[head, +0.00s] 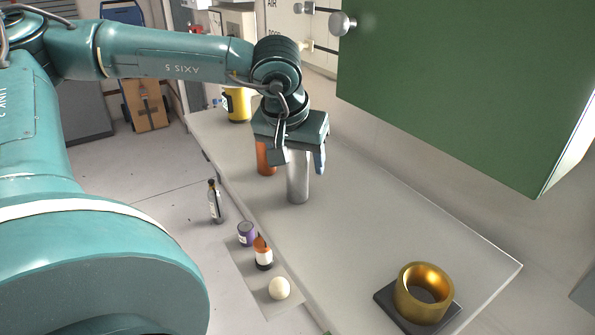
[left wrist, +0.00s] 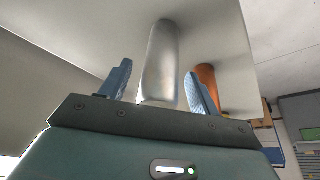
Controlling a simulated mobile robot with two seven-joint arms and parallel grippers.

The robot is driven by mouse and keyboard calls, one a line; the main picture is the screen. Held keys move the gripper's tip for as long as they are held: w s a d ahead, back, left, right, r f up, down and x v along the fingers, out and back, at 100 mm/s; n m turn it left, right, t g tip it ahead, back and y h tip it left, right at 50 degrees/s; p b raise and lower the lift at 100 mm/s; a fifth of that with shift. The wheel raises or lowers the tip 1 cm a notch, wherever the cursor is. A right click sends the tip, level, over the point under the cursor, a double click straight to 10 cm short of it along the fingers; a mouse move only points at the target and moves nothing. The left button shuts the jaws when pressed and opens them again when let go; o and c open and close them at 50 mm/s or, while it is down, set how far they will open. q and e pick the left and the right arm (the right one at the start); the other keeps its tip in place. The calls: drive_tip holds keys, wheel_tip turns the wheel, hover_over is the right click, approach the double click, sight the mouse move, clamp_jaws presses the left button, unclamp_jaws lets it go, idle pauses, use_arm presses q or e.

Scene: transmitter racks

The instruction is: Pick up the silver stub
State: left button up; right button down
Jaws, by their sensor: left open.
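The silver stub (head: 298,180) is a plain metal cylinder standing upright on the grey table. It also shows in the left wrist view (left wrist: 160,62), between the two blue fingers. My left gripper (head: 298,160) is above the stub and pointing down, with its fingers apart on either side of the stub's upper end. In the left wrist view the open left gripper (left wrist: 160,88) shows a gap between each finger and the stub. The stub's top is hidden by the gripper in the head view. My right gripper is not in view.
An orange cylinder (head: 265,158) stands close to the left of the stub. A yellow container (head: 237,104) is at the table's far end. A gold ring (head: 425,292) sits on a dark base at the near right. A green panel (head: 460,80) hangs at the upper right. The table's middle is clear.

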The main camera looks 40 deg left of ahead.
use_arm(q)
drive_tip(key=c, duration=1.2)
drive_tip(key=shift+r, duration=0.2)
